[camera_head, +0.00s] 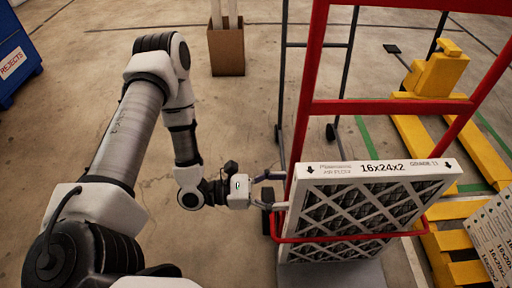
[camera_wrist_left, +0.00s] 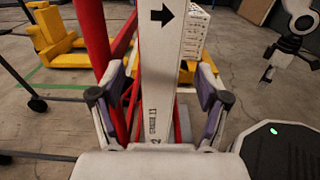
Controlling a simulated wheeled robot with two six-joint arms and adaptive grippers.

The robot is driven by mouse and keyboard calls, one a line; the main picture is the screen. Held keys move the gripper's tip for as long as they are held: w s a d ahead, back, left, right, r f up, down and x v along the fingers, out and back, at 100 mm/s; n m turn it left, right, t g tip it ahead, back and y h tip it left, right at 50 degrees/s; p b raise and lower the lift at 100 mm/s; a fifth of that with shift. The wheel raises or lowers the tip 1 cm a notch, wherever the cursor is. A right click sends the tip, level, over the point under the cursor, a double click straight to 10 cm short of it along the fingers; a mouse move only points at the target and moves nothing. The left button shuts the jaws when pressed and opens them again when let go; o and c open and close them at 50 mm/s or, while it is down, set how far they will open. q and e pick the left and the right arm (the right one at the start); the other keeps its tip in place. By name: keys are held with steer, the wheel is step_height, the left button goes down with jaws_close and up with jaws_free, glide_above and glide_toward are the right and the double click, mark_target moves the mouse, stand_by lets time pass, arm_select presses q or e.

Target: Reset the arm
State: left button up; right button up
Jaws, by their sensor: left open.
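My left gripper (camera_head: 272,190) is open at the left edge of a boxed air filter (camera_head: 365,167) in the head view. The filter is white-framed with a dark lattice face, marked 16x24x2, and stands upright on a red hand truck (camera_head: 390,107). In the left wrist view, the filter's narrow white side (camera_wrist_left: 161,85) lies between the two spread fingers (camera_wrist_left: 160,102), with gaps visible beside it. Part of an arm that looks like my right one (camera_wrist_left: 290,45) shows at the upper right there; its jaw state is unclear.
A yellow pallet jack (camera_head: 436,75) stands behind the hand truck. More white filter boxes (camera_head: 492,235) are stacked at the lower right. A blue rejects bin (camera_head: 15,60) is at the far left, and a brown carton (camera_head: 226,52) stands at the back. The floor between them is open.

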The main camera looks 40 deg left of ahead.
arm_select(q)
steer(key=v, duration=0.8)
steer(key=shift+d, duration=0.1)
steer(key=s+d+f+m+g+y, duration=0.3)
steer(key=d+f+m+g+y, duration=0.3)
steer(key=d+f, duration=0.5)
steer(key=s+a+f+m+g+y, duration=0.2)
steer(key=s+a+f+m+y, duration=0.3)
steer(key=m, duration=0.4)
steer(key=s+a+f+m+g+y, duration=0.35)
steer(key=a+m, duration=0.25)
steer(key=m, duration=0.2)
step_height(320, 180, up, 29)
steer(key=m+p, duration=0.1)
steer(key=p, duration=2.7)
steer(key=shift+w+m+t, duration=0.35)
steer(key=shift+m+t, duration=0.05)
steer(key=shift+t, duration=0.05)
